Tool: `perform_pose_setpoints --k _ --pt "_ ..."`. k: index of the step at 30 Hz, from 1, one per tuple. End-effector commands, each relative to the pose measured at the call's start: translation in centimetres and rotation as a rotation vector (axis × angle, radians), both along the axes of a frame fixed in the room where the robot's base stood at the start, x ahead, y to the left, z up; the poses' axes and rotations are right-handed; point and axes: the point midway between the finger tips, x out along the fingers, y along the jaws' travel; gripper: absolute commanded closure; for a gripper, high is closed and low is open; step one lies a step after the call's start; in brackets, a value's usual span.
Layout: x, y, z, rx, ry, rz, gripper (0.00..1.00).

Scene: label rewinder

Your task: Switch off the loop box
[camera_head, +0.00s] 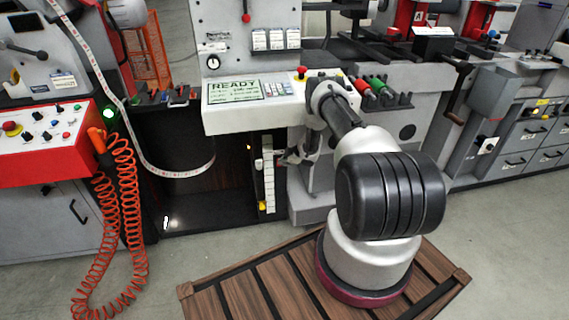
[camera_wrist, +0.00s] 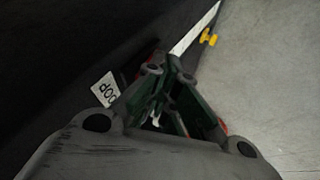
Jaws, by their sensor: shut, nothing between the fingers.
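The loop box (camera_head: 215,209) is the dark open box low under the machine in the head view, with the label web hanging into it. My gripper (camera_wrist: 168,76) is shut and empty in the wrist view, its fingertips close to the dark box face. A white label (camera_wrist: 106,90) with partly hidden lettering ending in "OOP" sits beside the fingers. A small red part (camera_wrist: 149,56) shows just behind the fingers; I cannot tell whether it is the switch or whether the fingers touch it. In the head view my gripper (camera_head: 284,158) is small and partly hidden beside the machine's column.
A white strip (camera_head: 269,172) with a yellow piece (camera_head: 262,205) stands at the box's right edge. The panel above reads READY (camera_head: 236,90). An orange coiled hose (camera_head: 125,200) hangs at the left. The grey floor (camera_wrist: 270,80) right of the box is clear.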

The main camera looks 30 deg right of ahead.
Motion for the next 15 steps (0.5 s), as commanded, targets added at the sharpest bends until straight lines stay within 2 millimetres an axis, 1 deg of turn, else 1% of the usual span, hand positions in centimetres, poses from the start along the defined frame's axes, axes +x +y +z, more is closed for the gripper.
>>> perform_pose_setpoints --k 3,10,15 --pt "0.51 -0.16 0.39 0.0 -0.002 0.001 1.0" --pt "0.48 -0.13 0.4 0.0 -0.002 0.001 1.0" --pt "0.55 -0.16 0.92 -0.001 -0.003 0.001 1.0"
